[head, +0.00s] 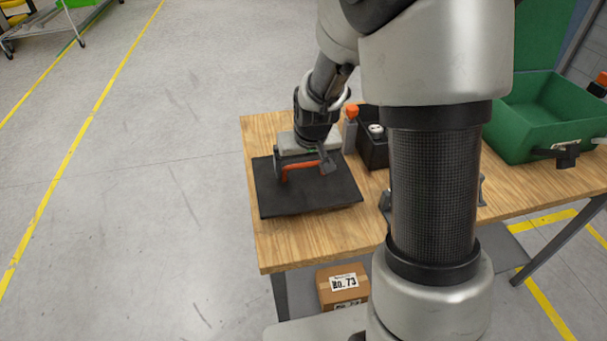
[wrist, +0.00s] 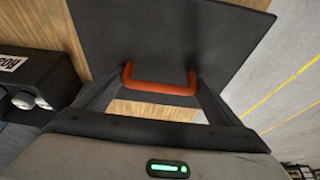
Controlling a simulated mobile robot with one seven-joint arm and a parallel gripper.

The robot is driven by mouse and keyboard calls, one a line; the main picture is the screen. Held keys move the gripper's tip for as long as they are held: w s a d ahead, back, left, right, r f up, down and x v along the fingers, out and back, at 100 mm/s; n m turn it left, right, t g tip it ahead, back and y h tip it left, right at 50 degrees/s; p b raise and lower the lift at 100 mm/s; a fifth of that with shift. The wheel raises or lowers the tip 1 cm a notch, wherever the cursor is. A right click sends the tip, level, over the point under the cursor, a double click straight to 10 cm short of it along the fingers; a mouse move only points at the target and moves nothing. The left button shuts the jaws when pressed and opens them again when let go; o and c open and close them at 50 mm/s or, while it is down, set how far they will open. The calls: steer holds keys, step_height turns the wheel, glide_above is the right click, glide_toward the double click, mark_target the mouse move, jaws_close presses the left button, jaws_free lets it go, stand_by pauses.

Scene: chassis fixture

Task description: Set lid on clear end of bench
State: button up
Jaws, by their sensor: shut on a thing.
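The lid (head: 310,199) is a flat dark plate with an orange bar handle (head: 303,168). It lies over the left end of the wooden bench (head: 290,243), roughly level; I cannot tell whether it touches the wood or hangs just above it. My gripper (head: 304,162) is shut on the orange handle. In the wrist view the handle (wrist: 160,87) spans between my fingers, with the dark lid (wrist: 165,40) beyond it and bare wood showing between the fingers.
A black box (head: 372,150) stands right of the lid, partly hidden by my arm; an orange-topped part (head: 351,112) is beside it. A green bin (head: 545,125) sits at the right. A cardboard box (head: 343,287) is below the bench. Bare wood shows in front of the lid.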

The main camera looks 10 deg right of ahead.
mark_target(304, 174)
steer(key=shift+f, duration=1.35)
